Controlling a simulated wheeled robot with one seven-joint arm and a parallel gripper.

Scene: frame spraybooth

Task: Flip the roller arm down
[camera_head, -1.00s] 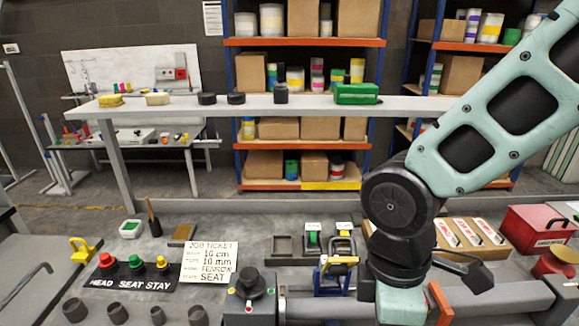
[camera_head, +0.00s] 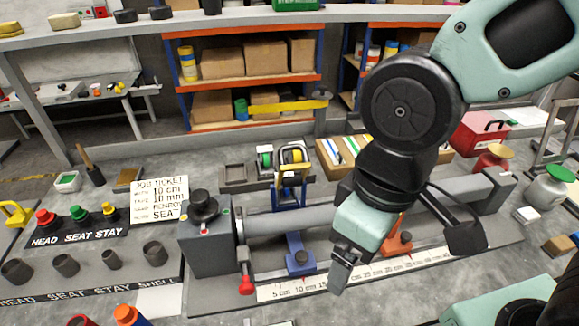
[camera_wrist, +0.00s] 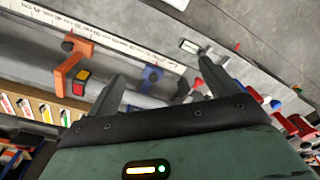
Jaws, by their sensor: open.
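A blue frame (camera_head: 290,188) stands up from behind the horizontal grey tube (camera_head: 268,222), with a yellowish part at its top; it looks like the roller arm, raised, but I cannot be sure. A blue bracket (camera_head: 300,258) is below it at the tube's front, and it also shows in the wrist view (camera_wrist: 151,75). An orange bracket (camera_head: 397,241) is to the right, also in the wrist view (camera_wrist: 73,68). My gripper (camera_head: 341,278) is open and empty, low in front of the tube between the brackets. Its fingers (camera_wrist: 160,82) spread wide in the wrist view.
A printed ruler strip (camera_head: 375,272) runs along the front. A grey block with a black knob (camera_head: 205,240) and a red-tipped lever (camera_head: 246,285) stand left. A black pad (camera_head: 465,237) is right. Job ticket (camera_head: 158,199) and coloured buttons (camera_head: 78,213) lie further left.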

